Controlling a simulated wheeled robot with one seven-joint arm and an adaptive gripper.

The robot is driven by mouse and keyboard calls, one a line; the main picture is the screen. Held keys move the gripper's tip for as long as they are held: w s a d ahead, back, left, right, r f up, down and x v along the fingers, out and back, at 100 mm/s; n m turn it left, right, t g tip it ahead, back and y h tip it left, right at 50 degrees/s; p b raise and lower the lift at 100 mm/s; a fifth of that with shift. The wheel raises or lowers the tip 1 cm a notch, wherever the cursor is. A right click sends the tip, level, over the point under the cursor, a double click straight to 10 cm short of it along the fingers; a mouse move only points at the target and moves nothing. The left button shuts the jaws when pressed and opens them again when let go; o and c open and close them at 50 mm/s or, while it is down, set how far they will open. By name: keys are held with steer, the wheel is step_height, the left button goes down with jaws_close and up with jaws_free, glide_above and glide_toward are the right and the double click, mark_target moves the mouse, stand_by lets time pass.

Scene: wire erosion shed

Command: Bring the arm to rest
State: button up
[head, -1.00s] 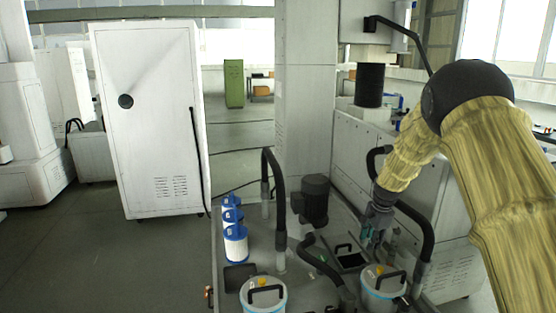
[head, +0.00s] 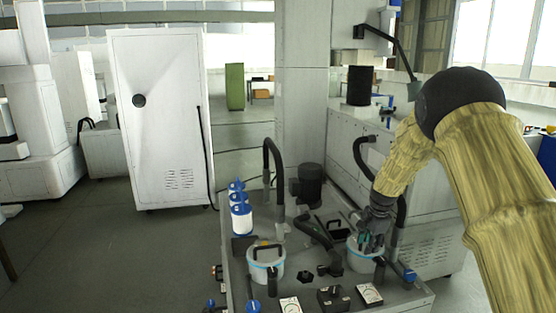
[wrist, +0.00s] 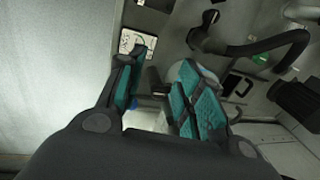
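My gripper (head: 370,236) hangs at the end of my yellow-sleeved arm over the right part of the workbench cart (head: 232,262). In the wrist view my gripper (wrist: 158,88) has its two teal-padded fingers spread apart, with nothing clearly held between them. In the head view the fingers overlap the right white canister (head: 362,262); whether they touch it, I cannot tell. The arm is bent at the elbow, with the forearm pointing down.
A left canister (head: 266,266), blue-and-white filter cartridges (head: 240,216), a dark motor (head: 307,183) and black hoses (head: 274,160) crowd the cart. Gauges (head: 370,294) sit at its front. A white cabinet (head: 158,130) stands at the left. The floor left of the cart is open.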

steer(key=s+a+f+n+g+h+b, duration=0.1)
steer(key=s+f+n, duration=0.2)
steer(key=s+f, duration=1.1)
steer(key=s+a+f+n+b, duration=0.2)
steer(key=s+f+n, duration=0.2)
steer(key=s+f, duration=1)
steer(key=s+a+f+n, duration=0.1)
steer(key=s+f+n, duration=0.1)
steer(key=s, duration=0.8)
steer(key=s+a+f+n+b, duration=0.1)
steer(key=s+a+f+n, duration=0.1)
steer(key=s, duration=0.9)
steer(key=s+a+f+n+g+b, duration=0.1)
steer(key=s+a+f+n, duration=0.1)
steer(key=s, duration=0.8)
step_height(320, 180, down, 2)
steer(key=shift+s+a+f+n+y, duration=0.1)
steer(key=shift+s+a+n+y, duration=0.2)
steer(key=shift+n, duration=0.6)
